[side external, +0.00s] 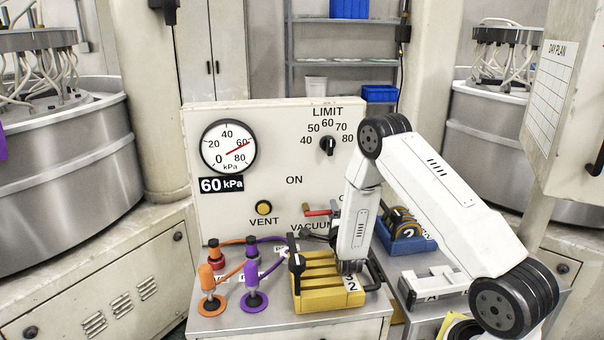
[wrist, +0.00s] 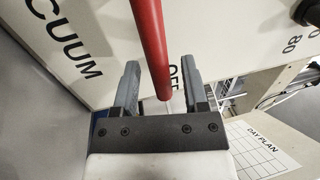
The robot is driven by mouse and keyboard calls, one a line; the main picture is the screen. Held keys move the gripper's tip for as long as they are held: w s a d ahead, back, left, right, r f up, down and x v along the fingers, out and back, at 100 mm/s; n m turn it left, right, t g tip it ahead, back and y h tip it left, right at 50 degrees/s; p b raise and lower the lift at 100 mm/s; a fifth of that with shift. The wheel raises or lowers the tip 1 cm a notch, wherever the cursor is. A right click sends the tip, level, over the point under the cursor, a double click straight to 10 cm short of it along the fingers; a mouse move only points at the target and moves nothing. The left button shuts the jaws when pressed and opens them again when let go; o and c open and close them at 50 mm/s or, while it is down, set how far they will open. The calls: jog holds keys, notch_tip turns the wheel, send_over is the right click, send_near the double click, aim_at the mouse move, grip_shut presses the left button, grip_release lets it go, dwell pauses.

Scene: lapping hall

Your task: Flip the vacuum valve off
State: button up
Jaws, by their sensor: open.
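The vacuum valve's red lever (side external: 318,212) is on the cream panel, above the partly hidden VACUUM label. It lies about level, below the ON mark; the OFF mark is mostly hidden behind my arm. In the wrist view the red lever (wrist: 150,45) comes down from the top edge, with its end between my fingers. My gripper (wrist: 161,68) is open, one finger on each side of the lever, with gaps showing; it is not clamped. The OFF lettering (wrist: 174,77) shows behind, between the fingers. In the side view my arm hides much of the valve area.
The gauge (side external: 228,147) reads about 60 kPa. A limit knob (side external: 328,146) and a vent button (side external: 264,208) are on the panel. Below stand orange and purple hose fittings (side external: 253,299), a yellow slotted block (side external: 328,298) and a blue holder (side external: 410,246).

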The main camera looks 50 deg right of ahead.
jog(key=shift+s, duration=0.1)
jog(key=v, duration=0.5)
notch_tip(320, 180, up, 7)
dwell(0.5)
dwell(0.4)
